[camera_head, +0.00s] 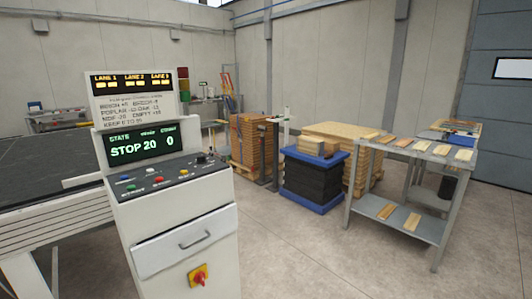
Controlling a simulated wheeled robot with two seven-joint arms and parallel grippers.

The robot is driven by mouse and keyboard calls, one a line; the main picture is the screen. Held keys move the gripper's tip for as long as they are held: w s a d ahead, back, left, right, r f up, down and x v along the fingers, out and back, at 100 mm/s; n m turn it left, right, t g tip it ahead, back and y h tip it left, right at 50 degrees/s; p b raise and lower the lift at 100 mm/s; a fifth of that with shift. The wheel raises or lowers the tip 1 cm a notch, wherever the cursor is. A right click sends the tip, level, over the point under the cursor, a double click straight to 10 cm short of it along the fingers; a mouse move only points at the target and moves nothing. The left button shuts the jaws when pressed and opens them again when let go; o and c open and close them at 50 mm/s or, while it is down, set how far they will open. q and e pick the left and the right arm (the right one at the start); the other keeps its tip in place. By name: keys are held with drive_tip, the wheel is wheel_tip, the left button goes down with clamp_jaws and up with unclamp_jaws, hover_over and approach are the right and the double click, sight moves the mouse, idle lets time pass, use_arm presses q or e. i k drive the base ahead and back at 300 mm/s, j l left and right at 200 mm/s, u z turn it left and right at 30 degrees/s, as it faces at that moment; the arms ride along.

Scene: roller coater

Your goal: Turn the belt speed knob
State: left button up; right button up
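A white control console (180,215) stands at the left front. Its sloped panel (150,190) carries blue, green, red and yellow buttons, with small dark knob-like controls (201,158) at the right end. The panel labels are too small to tell which control is the belt speed knob. Neither of my grippers shows in the head view.
A dark conveyor bed (45,165) lies left of the console. A metal table (420,152) with wooden boards stands at the right. Stacked boards (247,140) and a black stack with blue ends (310,182) are behind. The floor (300,255) right of the console is clear.

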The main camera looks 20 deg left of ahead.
sight(201, 158)
drive_tip(key=i+l, duration=0.1)
drive_tip(key=i, duration=0.7)
drive_tip(key=i+u, duration=0.15)
drive_tip(key=i, duration=0.65)
